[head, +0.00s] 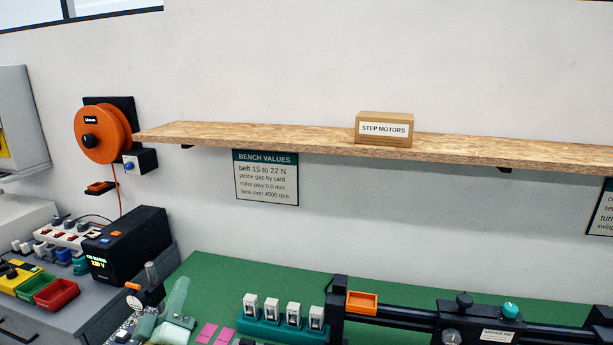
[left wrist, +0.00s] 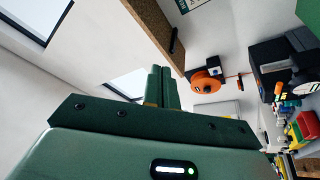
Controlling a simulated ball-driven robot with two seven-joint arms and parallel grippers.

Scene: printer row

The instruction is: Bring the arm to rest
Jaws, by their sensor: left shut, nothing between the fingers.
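My left gripper (head: 179,285) shows low in the head view as pale green parts above the near left of the green bench mat. In the left wrist view its two green fingers (left wrist: 162,84) stand side by side, closed together with nothing between them. The rest of the left arm is mostly cut off by the bottom edge of the head view. My right gripper is in neither view.
A green bench mat (head: 215,268) holds a teal rack (head: 262,327) with several white-topped pieces, an orange tray (head: 362,302) and a black rail (head: 405,317). A black power supply (head: 128,245) stands left. A wooden shelf (head: 290,139) carries a cardboard box (head: 384,130).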

